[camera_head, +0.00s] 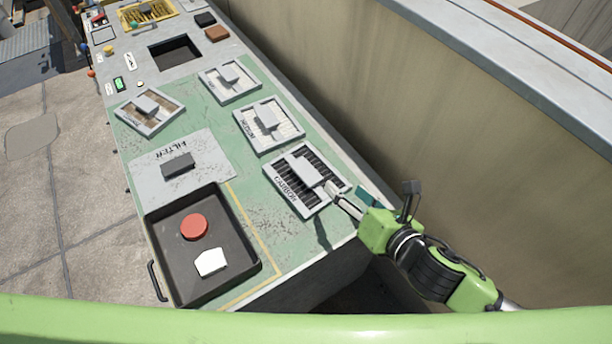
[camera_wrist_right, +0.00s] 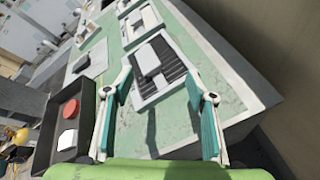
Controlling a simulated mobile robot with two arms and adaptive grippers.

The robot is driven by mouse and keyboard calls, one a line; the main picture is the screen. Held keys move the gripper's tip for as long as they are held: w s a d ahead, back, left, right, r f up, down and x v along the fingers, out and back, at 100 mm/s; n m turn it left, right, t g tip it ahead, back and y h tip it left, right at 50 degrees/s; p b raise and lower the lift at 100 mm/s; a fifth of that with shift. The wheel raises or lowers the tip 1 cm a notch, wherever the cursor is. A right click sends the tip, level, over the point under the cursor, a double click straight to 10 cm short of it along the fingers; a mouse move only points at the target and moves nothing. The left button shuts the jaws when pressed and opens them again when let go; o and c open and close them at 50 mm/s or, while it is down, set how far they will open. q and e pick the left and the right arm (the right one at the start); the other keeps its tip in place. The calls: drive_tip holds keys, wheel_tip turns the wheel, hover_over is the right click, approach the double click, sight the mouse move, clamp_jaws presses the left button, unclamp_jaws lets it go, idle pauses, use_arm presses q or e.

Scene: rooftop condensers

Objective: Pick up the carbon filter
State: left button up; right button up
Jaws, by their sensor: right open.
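The carbon filter (camera_head: 284,190) lies flat on the green bench top. It has a light grey frame, black slats, a raised grey block handle and the label CARBON. It also shows in the right wrist view (camera_wrist_right: 145,88), ahead of the fingers. My right gripper (camera_head: 330,188) is open, its fingertips close to the filter's right edge in the head view. In the right wrist view the gripper (camera_wrist_right: 163,85) has its teal-padded fingers spread wide with nothing between them. Whether it touches the filter I cannot tell. My left gripper is not in view.
A MEDIUM filter (camera_head: 285,136) and two more framed filters (camera_head: 215,86) (camera_head: 136,124) lie nearby. A black tray (camera_head: 235,225) holds a red disc (camera_head: 194,227) and a white piece (camera_head: 210,263). A grey FILTER plate (camera_head: 205,150) lies behind it. A beige wall (camera_head: 400,120) runs along the right.

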drive_tip(key=n, duration=0.1)
drive_tip(key=n+y, duration=0.1)
drive_tip(key=n, duration=0.1)
drive_tip(key=shift+s+a+f+n, duration=0.1)
drive_tip(key=shift+s+n, duration=0.05)
drive_tip(key=shift+n, duration=0.15)
drive_tip(key=n, duration=0.3)
drive_tip(key=s+n+y, duration=0.1)
drive_tip(key=shift+a+f+n+g, duration=0.25)
drive_tip(key=shift+f+n+g, duration=0.05)
drive_tip(key=shift+f+g, duration=0.1)
approach(308, 173)
drive_tip(key=x, duration=0.4)
drive_tip(key=shift+f+p, duration=0.25)
drive_tip(key=shift+p, duration=0.05)
drive_tip(key=shift+x, duration=2.65)
drive_tip(key=shift+r, duration=0.2)
drive_tip(key=c, duration=1.3)
